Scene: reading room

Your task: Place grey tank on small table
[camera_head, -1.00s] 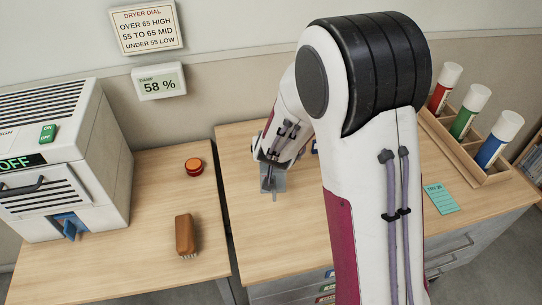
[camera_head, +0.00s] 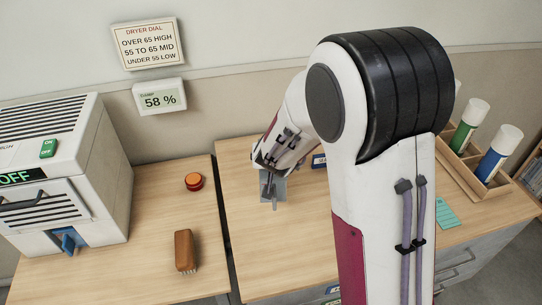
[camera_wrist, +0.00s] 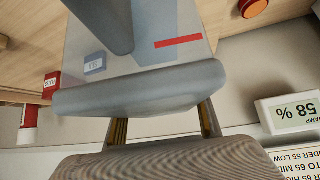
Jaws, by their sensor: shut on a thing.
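My gripper (camera_head: 268,172) is at the far left part of the right-hand wooden table (camera_head: 300,235), shut on the grey tank (camera_head: 280,190). Only a small grey part of the tank shows under the gripper in the head view. The fingertips are not clear. Whether the tank touches the table cannot be told. Which table counts as the small one is not clear.
The left table (camera_head: 130,280) carries a white dryer (camera_head: 60,180), an orange-red button (camera_head: 194,181) and a brown brush (camera_head: 184,250). A narrow gap separates the tables. A wooden rack (camera_head: 455,165) with capped tubes stands at the right. My arm hides much of the right table.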

